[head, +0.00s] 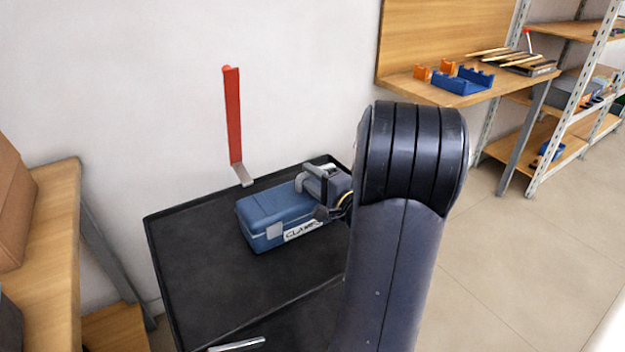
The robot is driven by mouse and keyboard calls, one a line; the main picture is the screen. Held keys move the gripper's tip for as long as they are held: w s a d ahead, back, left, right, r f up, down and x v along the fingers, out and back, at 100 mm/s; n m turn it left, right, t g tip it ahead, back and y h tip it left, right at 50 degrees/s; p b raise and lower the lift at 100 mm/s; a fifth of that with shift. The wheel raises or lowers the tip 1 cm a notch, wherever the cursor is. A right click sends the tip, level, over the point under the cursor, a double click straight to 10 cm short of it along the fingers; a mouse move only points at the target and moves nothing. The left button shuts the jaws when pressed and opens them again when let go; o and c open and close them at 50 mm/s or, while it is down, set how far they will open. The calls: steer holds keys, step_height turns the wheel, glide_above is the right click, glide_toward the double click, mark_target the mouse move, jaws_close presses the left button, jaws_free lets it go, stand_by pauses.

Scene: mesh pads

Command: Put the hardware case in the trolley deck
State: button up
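The hardware case is a blue box (262,216) with a white label on its front that seems to read "CLAMPS". It lies over the black trolley deck (200,290), towards the back middle, and appears to rest on it. My gripper (318,194) is at the right end of the case, with one finger over its far side and one near its front. Whether the fingers press on the case cannot be told. My own arm hides the right part of the deck and some of the gripper.
A red upright bar (234,115) with a grey foot stands behind the case near the wall. A wooden bench (58,215) with a cardboard box (12,205) is on the left. A workbench (420,88) and metal shelving (560,130) stand at the right. The deck's left part is clear.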

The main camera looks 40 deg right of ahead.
steer(key=shift+r, duration=0.1)
steer(key=shift+s, duration=0.2)
steer(key=s+p, duration=0.1)
steer(key=s, duration=1)
steer(key=shift+s+d, duration=0.3)
steer(key=shift+d, duration=0.15)
